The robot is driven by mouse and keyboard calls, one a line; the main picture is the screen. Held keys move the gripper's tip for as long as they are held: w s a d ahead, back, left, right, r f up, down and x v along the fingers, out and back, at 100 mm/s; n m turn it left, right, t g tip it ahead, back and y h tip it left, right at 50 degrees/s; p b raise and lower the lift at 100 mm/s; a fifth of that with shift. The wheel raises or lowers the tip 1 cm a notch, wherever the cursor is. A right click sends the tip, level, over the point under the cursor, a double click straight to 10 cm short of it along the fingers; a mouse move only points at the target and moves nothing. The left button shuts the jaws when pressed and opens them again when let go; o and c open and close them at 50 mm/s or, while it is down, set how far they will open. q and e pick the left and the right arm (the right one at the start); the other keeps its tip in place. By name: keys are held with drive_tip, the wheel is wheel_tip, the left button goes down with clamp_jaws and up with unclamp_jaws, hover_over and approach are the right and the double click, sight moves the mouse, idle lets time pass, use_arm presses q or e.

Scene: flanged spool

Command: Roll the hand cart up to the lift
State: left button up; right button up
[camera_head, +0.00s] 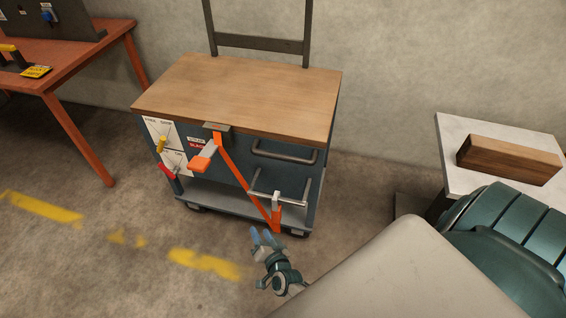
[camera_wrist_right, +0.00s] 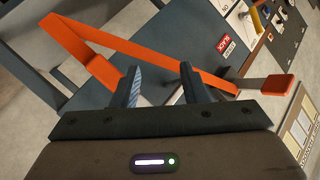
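The hand cart (camera_head: 240,95) has a wooden top, a blue-grey body, a low grey shelf and a dark upright frame behind. It stands near the wall. An orange strap (camera_head: 243,183) runs slantwise across its front; it also shows in the right wrist view (camera_wrist_right: 85,48). An orange-tipped lever (camera_head: 200,163) sticks out at the upper front. My right gripper (camera_head: 263,238) is in front of the cart's lower right. In the right wrist view its fingers (camera_wrist_right: 160,84) are apart, with the strap beyond them. I cannot tell for certain which thing is the lift. My left gripper is out of view.
A light-topped stand (camera_head: 455,150) with a wooden block (camera_head: 508,160) is at the right. An orange table (camera_head: 85,62) with a dark panel stands at the left. Worn yellow floor marks (camera_head: 205,264) cross the floor, which is clear at the front left.

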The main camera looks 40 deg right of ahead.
drive_tip(key=w+d+r+m+t+h+b, duration=0.2)
drive_tip(key=w+r+m+h, duration=0.25)
drive_tip(key=r+m, duration=0.35)
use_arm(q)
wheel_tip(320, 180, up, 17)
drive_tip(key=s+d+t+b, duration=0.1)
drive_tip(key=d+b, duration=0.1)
use_arm(e)
drive_tip(key=m+g+h, duration=0.4)
drive_tip(key=m+h, duration=0.5)
drive_tip(key=m, duration=0.1)
approach(284, 158)
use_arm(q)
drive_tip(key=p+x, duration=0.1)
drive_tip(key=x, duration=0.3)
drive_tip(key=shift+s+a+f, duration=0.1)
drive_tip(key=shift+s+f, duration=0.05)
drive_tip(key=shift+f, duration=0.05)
use_arm(e)
drive_tip(key=shift+y, duration=0.35)
drive_tip(key=x, duration=1)
drive_tip(key=shift+w+d+f, duration=0.15)
drive_tip(key=shift+w+d, duration=0.1)
drive_tip(key=shift+d, duration=0.1)
drive_tip(key=shift+c, duration=0.2)
clamp_jaws()
